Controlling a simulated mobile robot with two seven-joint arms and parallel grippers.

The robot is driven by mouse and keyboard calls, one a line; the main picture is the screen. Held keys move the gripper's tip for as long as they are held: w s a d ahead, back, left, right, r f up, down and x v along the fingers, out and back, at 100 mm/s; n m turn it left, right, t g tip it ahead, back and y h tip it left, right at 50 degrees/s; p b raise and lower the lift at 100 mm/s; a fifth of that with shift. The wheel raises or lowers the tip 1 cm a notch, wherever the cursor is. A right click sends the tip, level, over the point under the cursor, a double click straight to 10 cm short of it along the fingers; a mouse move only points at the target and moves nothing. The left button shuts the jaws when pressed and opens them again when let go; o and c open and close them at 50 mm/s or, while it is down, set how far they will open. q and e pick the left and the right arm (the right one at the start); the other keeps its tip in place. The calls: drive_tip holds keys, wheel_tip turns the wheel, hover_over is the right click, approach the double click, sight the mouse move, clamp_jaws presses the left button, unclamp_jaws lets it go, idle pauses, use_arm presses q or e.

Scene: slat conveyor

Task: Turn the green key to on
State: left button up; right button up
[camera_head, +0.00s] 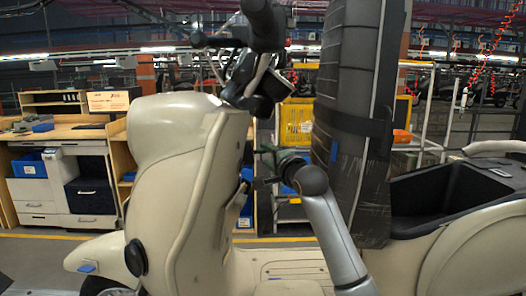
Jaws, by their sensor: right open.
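A cream scooter (170,150) stands across the view, its front shield and handlebar on the left and its seat opening on the right. My right arm comes up from the lower right, and its gripper (264,168) points left toward the inner side of the front shield, a short gap away. The right gripper is open, with nothing visible between its fingers. A small dark green piece (267,149) shows at the gripper; I cannot tell whether it is the key or part of the gripper. No key is clearly visible on the shield. My left gripper is out of view.
The black handlebar (262,30) is above the gripper. The scooter's open seat compartment (440,195) is at the right. A wooden workbench (60,132) with drawers stands behind at the left.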

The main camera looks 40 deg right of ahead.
sight(263, 153)
drive_tip(key=shift+x, duration=1.75)
clamp_jaws()
drive_tip(key=shift+p, duration=0.3)
